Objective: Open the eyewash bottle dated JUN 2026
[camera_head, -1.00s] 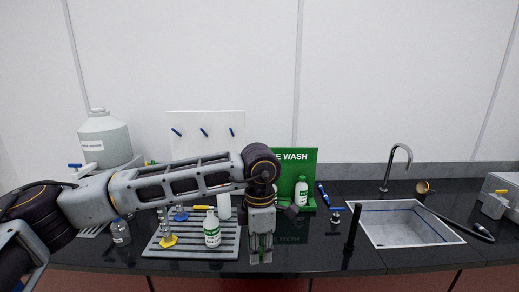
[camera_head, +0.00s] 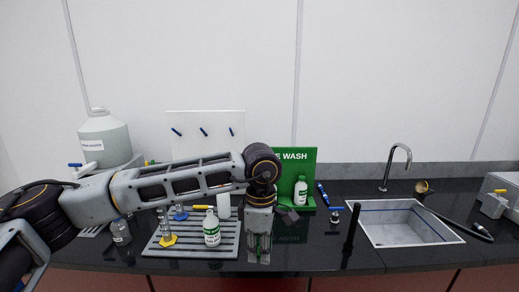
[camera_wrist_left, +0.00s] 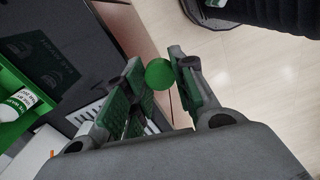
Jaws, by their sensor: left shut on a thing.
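My left gripper (camera_head: 258,248) points down at the front of the bench, right of the drain rack. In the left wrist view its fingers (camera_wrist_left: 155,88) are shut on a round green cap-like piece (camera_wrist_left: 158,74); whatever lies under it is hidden. One white eyewash bottle (camera_head: 301,190) with a green label stands in the green eyewash station (camera_head: 310,165); it also shows in the left wrist view (camera_wrist_left: 20,97). Another white bottle with a green label (camera_head: 212,230) stands on the drain rack. The dates cannot be read. My right gripper is out of view.
The grey drain rack (camera_head: 190,250) also holds yellow- and blue-based glassware. A clear bottle (camera_head: 121,232) stands left of it. A sink (camera_head: 405,225) with a tap (camera_head: 397,165) is to the right. The bench's front edge and floor (camera_wrist_left: 215,45) are close to the gripper.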

